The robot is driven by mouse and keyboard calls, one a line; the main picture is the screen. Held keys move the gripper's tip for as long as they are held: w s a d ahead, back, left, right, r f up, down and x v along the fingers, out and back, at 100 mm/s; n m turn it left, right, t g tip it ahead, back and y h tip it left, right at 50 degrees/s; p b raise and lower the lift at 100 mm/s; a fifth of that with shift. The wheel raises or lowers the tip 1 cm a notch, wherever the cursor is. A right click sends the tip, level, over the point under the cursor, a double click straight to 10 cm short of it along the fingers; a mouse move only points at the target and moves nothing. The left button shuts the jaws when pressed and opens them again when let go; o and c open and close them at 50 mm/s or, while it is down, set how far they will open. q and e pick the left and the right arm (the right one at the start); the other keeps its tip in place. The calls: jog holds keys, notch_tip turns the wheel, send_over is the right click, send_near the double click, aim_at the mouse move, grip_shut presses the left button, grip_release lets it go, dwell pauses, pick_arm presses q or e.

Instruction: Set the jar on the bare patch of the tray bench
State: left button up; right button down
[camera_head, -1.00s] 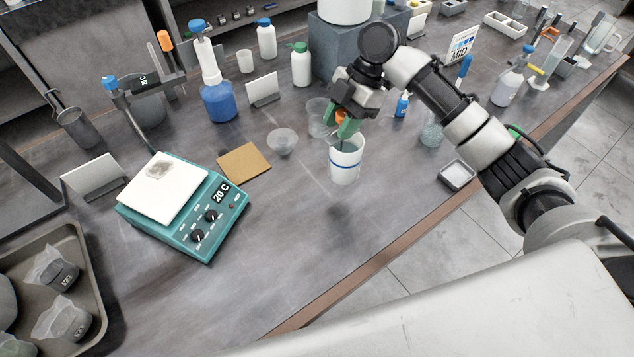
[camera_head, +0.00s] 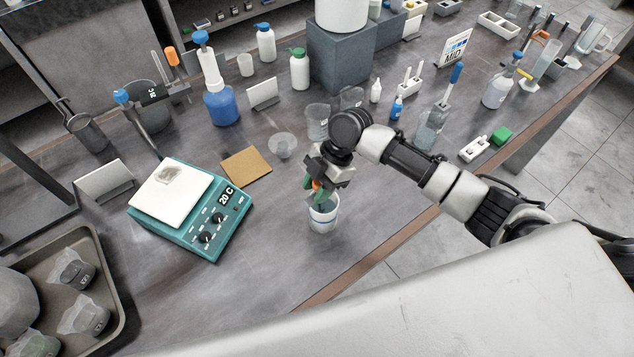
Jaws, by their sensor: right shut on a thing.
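The grey bench (camera_head: 270,270) has a bare stretch around and in front of the jar. A dark tray (camera_head: 112,285) with several bagged dark samples lies at the lower left. My left gripper is not in view.
A teal hotplate (camera_head: 190,208) stands left of the jar, with a brown square pad (camera_head: 245,167) behind it. A clear funnel-like dish (camera_head: 283,146) and a beaker (camera_head: 317,122) stand behind the jar. The bench's brown front edge (camera_head: 375,257) runs close at right.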

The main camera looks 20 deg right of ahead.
jog(key=c, duration=0.8)
grip_release()
jog(key=shift+o, duration=0.2)
jog(key=b+v, duration=0.4)
jog(key=v, duration=0.8)
